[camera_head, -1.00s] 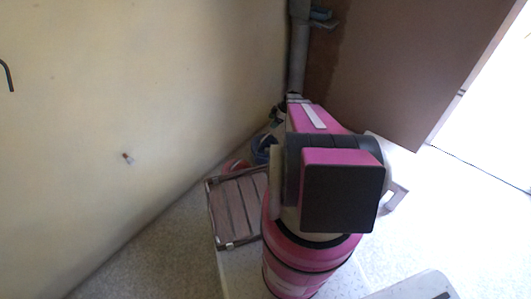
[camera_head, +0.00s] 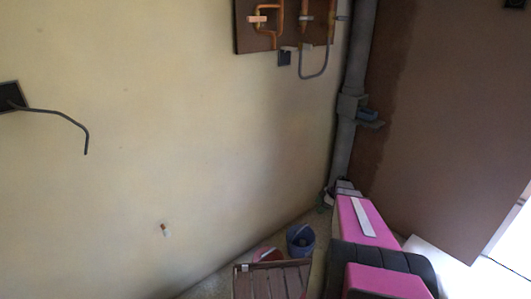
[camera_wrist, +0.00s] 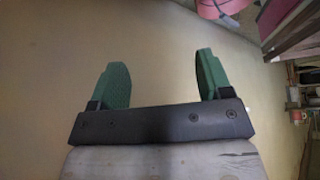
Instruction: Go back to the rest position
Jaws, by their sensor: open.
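My gripper (camera_wrist: 163,80) shows in the wrist view with its two green fingers wide apart. It is open, with nothing between the fingers, and a plain tan surface lies behind it. In the head view my pink and black arm fills the lower right; I cannot make out the gripper's fingers there.
A slatted wooden crate (camera_head: 272,283) stands on the floor, with a blue bucket (camera_head: 300,240) and a reddish container (camera_head: 267,254) behind it. A grey vertical pipe (camera_head: 350,120) runs up the corner. Copper pipes (camera_head: 278,22) and a bent cable (camera_head: 60,113) are on the wall.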

